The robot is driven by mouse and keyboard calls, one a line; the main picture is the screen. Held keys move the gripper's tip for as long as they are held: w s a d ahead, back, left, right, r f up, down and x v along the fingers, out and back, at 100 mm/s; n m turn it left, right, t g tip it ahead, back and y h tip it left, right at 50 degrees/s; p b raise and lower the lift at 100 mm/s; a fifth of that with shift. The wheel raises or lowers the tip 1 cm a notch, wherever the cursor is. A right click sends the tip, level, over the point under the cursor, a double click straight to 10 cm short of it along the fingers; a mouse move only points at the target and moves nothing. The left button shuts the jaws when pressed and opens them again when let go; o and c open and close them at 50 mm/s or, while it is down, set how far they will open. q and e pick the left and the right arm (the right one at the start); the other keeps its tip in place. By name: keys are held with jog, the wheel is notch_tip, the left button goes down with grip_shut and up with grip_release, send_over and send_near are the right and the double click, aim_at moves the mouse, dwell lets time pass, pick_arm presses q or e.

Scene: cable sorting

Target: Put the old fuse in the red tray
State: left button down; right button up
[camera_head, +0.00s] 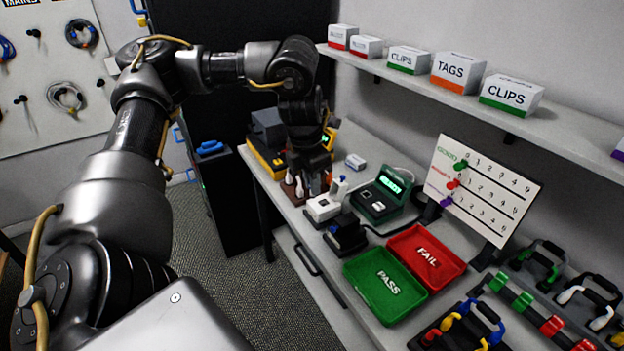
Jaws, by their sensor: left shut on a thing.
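The red tray (405,240), marked FAIL, lies on the bench to the right of a green tray (360,269) marked PASS. It looks empty. My left gripper (311,184) is at the far part of the bench, low over a brown block (291,195) with small white pieces at it. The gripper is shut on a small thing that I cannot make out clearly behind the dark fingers. I cannot pick out the old fuse for certain. My right gripper is not in view.
A white device (323,208), a dark device (346,236) and a green tester with a lit screen (384,198) stand between gripper and trays. A numbered board (480,188) leans behind. A shelf with labelled boxes (458,72) hangs above. Coloured-handled racks fill the near right.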

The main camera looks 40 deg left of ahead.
pick_arm(q)
jog(key=s+d+f+m+g, duration=0.1)
jog(key=d+f+m, duration=0.2)
jog(key=d+m, duration=0.5)
jog(key=s+d+f+m+g, duration=0.1)
jog(key=d+f+m, duration=0.3)
jog(key=d+m, duration=0.5)
jog(key=m, duration=0.5)
jog(key=shift+s+h, duration=0.3)
